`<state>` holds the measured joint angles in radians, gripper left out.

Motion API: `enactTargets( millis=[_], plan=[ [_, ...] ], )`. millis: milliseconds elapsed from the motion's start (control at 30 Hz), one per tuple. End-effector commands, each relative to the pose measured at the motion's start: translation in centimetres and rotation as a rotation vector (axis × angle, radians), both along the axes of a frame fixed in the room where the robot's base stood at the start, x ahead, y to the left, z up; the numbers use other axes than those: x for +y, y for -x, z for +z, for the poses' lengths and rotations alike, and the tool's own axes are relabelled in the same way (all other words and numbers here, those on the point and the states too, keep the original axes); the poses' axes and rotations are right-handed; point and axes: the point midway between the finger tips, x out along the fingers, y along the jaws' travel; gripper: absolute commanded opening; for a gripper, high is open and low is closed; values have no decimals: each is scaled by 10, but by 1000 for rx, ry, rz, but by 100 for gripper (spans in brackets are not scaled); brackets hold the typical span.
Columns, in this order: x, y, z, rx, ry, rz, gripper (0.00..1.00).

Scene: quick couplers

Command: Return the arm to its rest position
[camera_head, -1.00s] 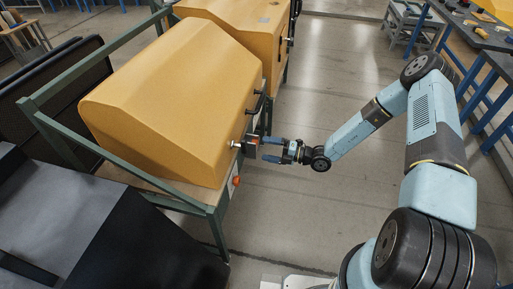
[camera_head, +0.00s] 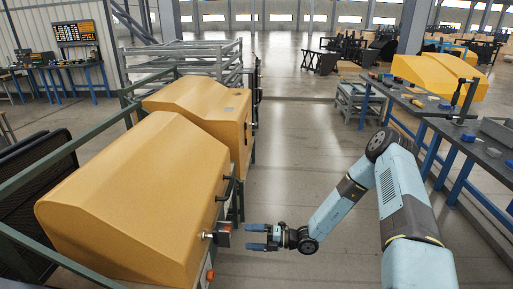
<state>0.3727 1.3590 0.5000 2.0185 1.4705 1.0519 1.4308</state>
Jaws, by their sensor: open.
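My gripper (camera_head: 262,237) is open and empty, with its two blue fingers pointing left. It is in the lower middle of the head view, at the end of my extended light-blue arm. The fingertips are close to a small dark block with a red part (camera_head: 223,235) on the side of the near yellow housing (camera_head: 130,205). A narrow gap seems to show between them. A metal knob (camera_head: 207,236) and a dark handle (camera_head: 228,187) are on the same side of the housing.
A second yellow housing (camera_head: 205,118) stands behind the first, both on a green frame (camera_head: 60,265). Workbenches with tools (camera_head: 425,105) line the right side. The grey floor aisle (camera_head: 295,150) between is clear. A tool board (camera_head: 76,33) hangs at the far left.

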Motion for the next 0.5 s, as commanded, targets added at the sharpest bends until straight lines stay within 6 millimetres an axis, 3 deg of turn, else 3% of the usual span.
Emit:
enactTargets(
  millis=[500],
  plan=[
    [-33, 7, 94, -536, 179, 288, 100]
  ],
)
